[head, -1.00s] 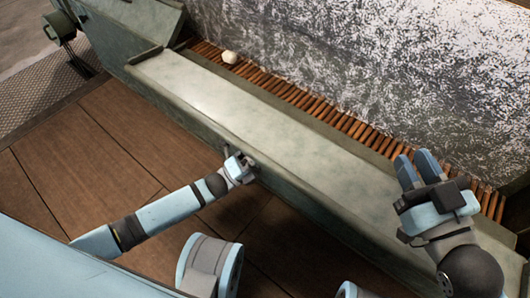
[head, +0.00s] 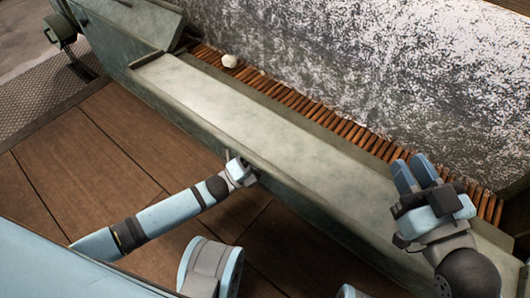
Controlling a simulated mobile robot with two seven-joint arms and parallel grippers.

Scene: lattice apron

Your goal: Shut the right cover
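A long pale green panel (head: 215,98) runs diagonally across the head view, in front of a bed of brown slats. It looks like a cover, but I cannot tell for sure that it is the right cover. My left gripper (head: 236,166) is at the panel's near edge, seemingly touching it. Its fingers are too small and partly hidden to read. My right gripper (head: 412,170) is over the panel's right part, near the slats. Its two blue fingers stand apart with a narrow gap and nothing between them.
The brown slats (head: 290,98) lie behind the panel, with a whitish lump (head: 229,61) on them. A speckled white surface (head: 370,60) rises behind. Another green panel (head: 135,22) is at the upper left. Brown floor (head: 90,160) lies in front.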

